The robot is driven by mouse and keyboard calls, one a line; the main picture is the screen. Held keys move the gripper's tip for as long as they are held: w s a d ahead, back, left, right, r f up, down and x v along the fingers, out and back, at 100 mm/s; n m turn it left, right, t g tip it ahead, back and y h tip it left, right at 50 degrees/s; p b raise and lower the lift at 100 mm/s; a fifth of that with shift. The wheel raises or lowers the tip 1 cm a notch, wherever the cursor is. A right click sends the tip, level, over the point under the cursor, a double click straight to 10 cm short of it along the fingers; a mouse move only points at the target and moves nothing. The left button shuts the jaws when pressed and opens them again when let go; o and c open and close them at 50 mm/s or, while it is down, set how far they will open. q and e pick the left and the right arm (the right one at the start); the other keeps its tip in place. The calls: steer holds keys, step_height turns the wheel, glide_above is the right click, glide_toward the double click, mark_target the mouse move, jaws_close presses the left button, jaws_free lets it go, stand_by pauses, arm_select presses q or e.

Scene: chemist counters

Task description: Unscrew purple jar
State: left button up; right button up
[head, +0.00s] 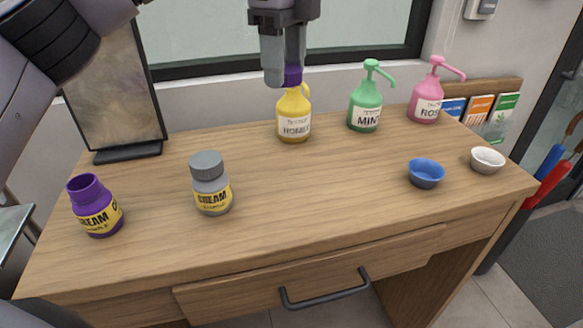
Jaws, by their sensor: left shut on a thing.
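The purple jar (97,208) with a yellow cream label stands upright at the left end of the wooden counter. Its mouth is open, with no lid on it. My left gripper (290,72) is at the top middle, raised above the counter and well to the right of the jar. It is shut on a purple lid (293,75), partly hidden by the fingers. The lid appears just in front of or above the yellow bottle's top; I cannot tell the gap. My right gripper is not in view.
A grey cream jar (211,184) with its lid on stands right of the purple jar. Yellow (294,118), green (366,100) and pink (427,100) pump bottles stand at the back. Blue (426,174) and white (487,160) bowls sit at right. The counter's middle is clear.

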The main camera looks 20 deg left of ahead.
mark_target(286, 176)
arm_select(q)
step_height(286, 176, down, 18)
steer(key=shift+a, duration=0.1)
steer(key=shift+w, duration=0.1)
steer(key=shift+f+b, duration=0.2)
steer(key=shift+b, duration=0.1)
steer(key=o, duration=1.2)
steer(key=shift+c, duration=0.2)
